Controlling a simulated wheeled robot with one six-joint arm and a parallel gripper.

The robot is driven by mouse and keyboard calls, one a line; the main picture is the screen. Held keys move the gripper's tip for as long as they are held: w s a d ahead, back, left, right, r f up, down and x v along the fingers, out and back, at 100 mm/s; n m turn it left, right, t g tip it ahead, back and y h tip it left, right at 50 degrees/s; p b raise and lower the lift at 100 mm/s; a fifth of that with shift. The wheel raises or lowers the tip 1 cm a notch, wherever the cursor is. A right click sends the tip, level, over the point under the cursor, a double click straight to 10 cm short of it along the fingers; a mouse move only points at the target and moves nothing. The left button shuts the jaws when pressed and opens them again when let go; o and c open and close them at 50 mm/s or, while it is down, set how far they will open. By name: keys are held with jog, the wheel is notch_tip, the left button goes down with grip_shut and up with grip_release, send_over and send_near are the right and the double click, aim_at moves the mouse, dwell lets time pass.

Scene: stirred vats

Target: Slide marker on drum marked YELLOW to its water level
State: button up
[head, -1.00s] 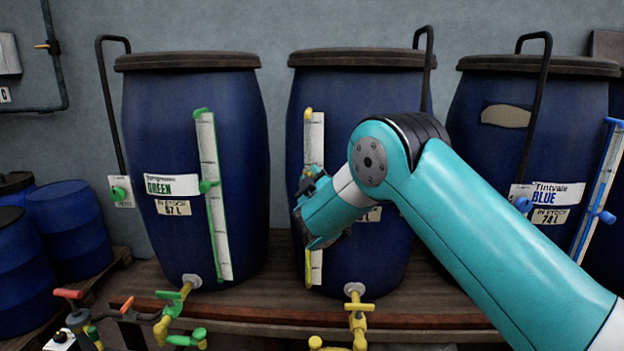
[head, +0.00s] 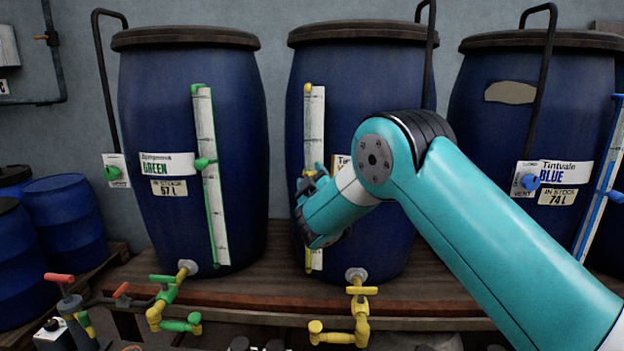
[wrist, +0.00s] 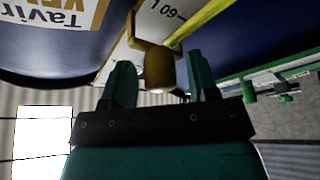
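The middle blue drum (head: 385,80) has a tall white gauge (head: 317,120) with a yellow edge on its front. In the wrist view its label (wrist: 45,14) is cut off but starts with "YE" in yellow letters. A dull yellow marker knob (wrist: 158,70) sits on the gauge near a "60 L" mark. My gripper (wrist: 158,80) is open, with the knob between its fingertips and a gap on each side. The water level cannot be made out.
The GREEN drum (head: 185,100) stands left and the BLUE drum (head: 530,120) right, each with its own gauge. Yellow taps (head: 358,305) and green taps (head: 175,300) stick out below. The drums stand on a wooden shelf (head: 240,290).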

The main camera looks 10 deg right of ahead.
jog(key=shift+s+f+b, duration=0.25)
jog(key=shift+s+b, duration=0.05)
jog(key=b+v, duration=1.4)
jog(key=v, duration=0.2)
jog(key=shift+s, duration=0.4)
jog(key=shift+r, duration=0.1)
